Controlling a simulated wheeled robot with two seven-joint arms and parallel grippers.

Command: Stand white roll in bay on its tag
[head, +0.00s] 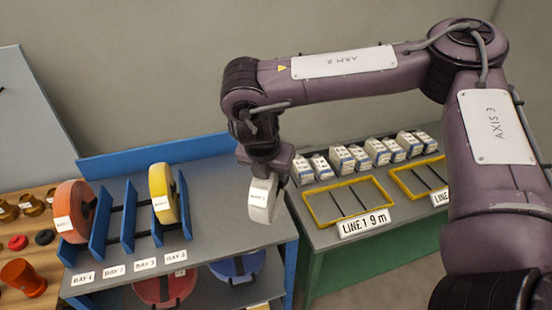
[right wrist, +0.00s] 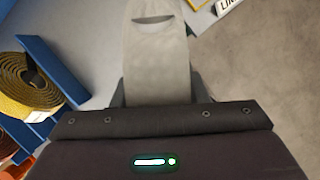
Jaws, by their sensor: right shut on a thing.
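The white roll (head: 265,208) is held upright in my right gripper (head: 266,180), above the right part of the grey bench top, right of the bays. It carries a small label, too small to read. In the right wrist view the white roll (right wrist: 158,60) sits between the two fingers. The rack has blue dividers (head: 128,217) and tags reading BAY 1 (head: 83,278), BAY 2 (head: 114,271), BAY 3 (head: 145,264) and BAY 4 (head: 175,257). An orange roll (head: 75,210) stands at BAY 1 and a yellow roll (head: 163,193) at BAY 4. The two middle bays look empty. My left gripper is out of view.
A blue side panel (head: 291,270) edges the bench. A red roll (head: 165,290) and a blue roll (head: 238,267) lie on the shelf below. Right, a green table holds yellow frames (head: 350,200) and several white boxes (head: 342,160). Left, a wooden surface holds small parts.

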